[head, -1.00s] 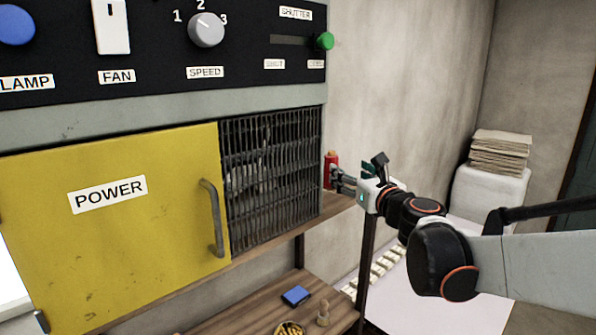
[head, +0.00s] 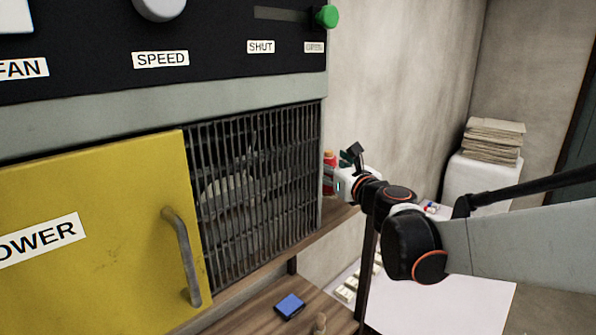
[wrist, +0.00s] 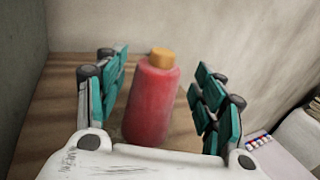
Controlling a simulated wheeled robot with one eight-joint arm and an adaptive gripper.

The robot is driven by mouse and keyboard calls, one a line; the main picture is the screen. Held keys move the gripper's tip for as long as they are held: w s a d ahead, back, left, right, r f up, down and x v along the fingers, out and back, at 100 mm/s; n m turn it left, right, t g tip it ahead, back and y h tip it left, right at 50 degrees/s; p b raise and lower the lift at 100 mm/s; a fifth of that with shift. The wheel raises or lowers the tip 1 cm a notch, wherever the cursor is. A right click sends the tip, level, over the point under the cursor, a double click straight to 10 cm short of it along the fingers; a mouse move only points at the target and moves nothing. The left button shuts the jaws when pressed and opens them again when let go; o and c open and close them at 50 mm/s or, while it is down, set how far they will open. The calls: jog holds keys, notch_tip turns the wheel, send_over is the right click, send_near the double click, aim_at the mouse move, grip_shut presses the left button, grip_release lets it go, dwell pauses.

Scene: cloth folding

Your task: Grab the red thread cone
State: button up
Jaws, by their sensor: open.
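The red thread cone (wrist: 152,103) stands upright on a wooden shelf (wrist: 62,105), with a tan top. In the wrist view it is between the two teal finger pads of my gripper (wrist: 158,98), with a gap visible on each side. My gripper is open. In the head view the red thread cone (head: 329,160) shows beside the grille's right edge, partly hidden by my gripper (head: 338,178).
A dark metal grille (head: 255,180) and a yellow POWER door (head: 90,220) are left of the cone. A wall is close behind. A blue object (head: 289,306) lies on a lower wooden surface.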

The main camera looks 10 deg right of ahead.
jog(key=shift+w+a, duration=0.2)
jog(key=shift+w, duration=0.35)
jog(key=shift+a, duration=0.15)
jog(key=shift+s+r, duration=0.15)
jog(key=shift+s, duration=0.3)
jog(key=shift+s+r, duration=0.1)
jog(key=shift+s, duration=0.1)
jog(key=shift+c, duration=1.1)
jog(key=shift+w, duration=0.35)
jog(key=c, duration=0.9)
jog(key=shift+s, duration=0.15)
jog(key=shift+c, duration=0.7)
